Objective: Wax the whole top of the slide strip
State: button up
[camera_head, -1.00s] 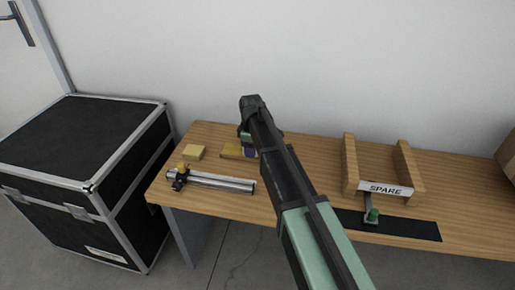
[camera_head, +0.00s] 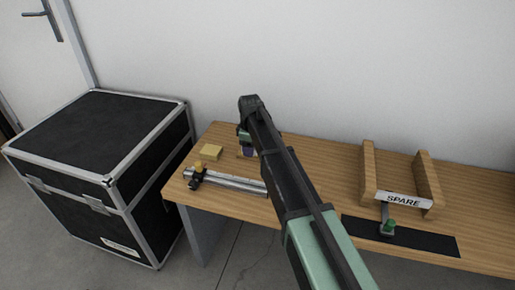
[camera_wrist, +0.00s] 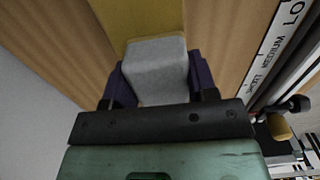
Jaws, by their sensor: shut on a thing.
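My gripper (camera_wrist: 156,80) shows its dark purple fingers on either side of a pale grey block (camera_wrist: 155,65) and is shut on it. A flat yellow strip (camera_wrist: 150,18), which looks like the slide strip, runs from the block to the top of the wrist view. The block lies over the strip's near part; whether it touches cannot be told. In the head view my gripper (camera_head: 246,143) points down over the left part of the table, behind the metal rail, and my arm hides most of the strip.
The metal rail (camera_head: 232,181) with an orange knob lies at the table's front left. A wooden holder marked SPARE (camera_head: 403,199) and a dark mat (camera_head: 430,241) are at right. A black case (camera_head: 95,150) stands left of the table.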

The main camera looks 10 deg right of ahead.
jog(key=shift+w+a, duration=0.25)
jog(key=shift+a, duration=0.35)
jog(key=shift+w+a, duration=0.3)
jog(key=shift+a, duration=0.35)
jog(key=shift+w+a, duration=0.25)
jog(key=shift+a, duration=0.35)
jog(key=shift+f, duration=0.1)
jog(key=shift+s+d+r, duration=0.1)
jog(key=shift+s+d, duration=0.3)
jog(key=shift+d, duration=0.45)
jog(key=shift+s+d+r, duration=0.1)
jog(key=shift+s+d, duration=0.25)
jog(key=shift+d, duration=0.5)
jog(key=shift+s+d+f, duration=0.1)
jog(key=shift+s+d, duration=0.6)
jog(key=shift+d, duration=1)
jog(key=shift+s+d+r, duration=0.1)
jog(key=shift+s+d, duration=0.6)
jog(key=shift+d, duration=0.95)
jog(key=shift+s+d+f, duration=0.1)
jog(key=shift+s+d, duration=0.6)
jog(key=shift+d, duration=1)
notch_tip(320, 180, up, 6)
jog(key=p, duration=0.6)
